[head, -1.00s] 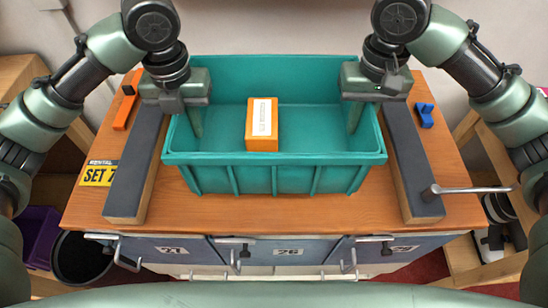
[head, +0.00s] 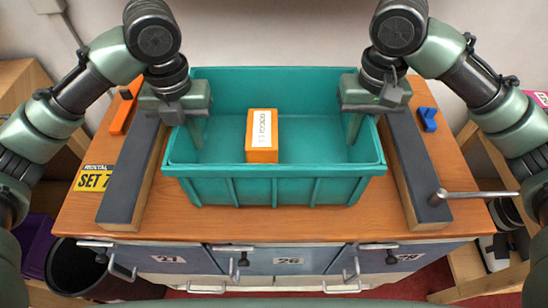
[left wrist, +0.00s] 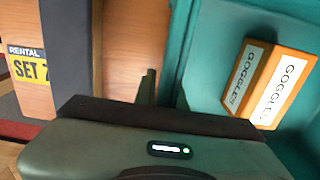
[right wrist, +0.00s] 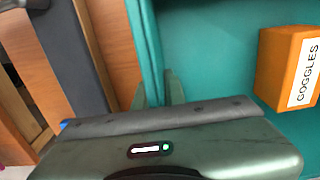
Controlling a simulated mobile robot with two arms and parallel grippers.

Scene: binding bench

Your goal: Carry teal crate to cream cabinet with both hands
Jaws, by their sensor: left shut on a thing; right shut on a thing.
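The teal crate (head: 275,190) is over the wooden top of a drawer cabinet (head: 290,225), between two dark-topped rails, and looks level. I cannot tell whether its base touches the top. An orange box labelled GOGGLES (head: 262,150) is inside. My left gripper (head: 190,122) is shut on the crate's left wall, and my right gripper (head: 362,122) on its right wall, each with a finger inside. The crate wall shows in the left wrist view (left wrist: 178,60) and right wrist view (right wrist: 150,60). The outer fingers are mostly hidden in the head view.
The left rail (head: 130,180) and right rail (head: 415,180) flank the crate closely. A metal lever (head: 475,193) sticks out at right. An orange item (head: 122,115), a blue item (head: 427,118) and a SET 7 sign (head: 94,178) lie outside the rails. A black bin (head: 80,268) stands front left.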

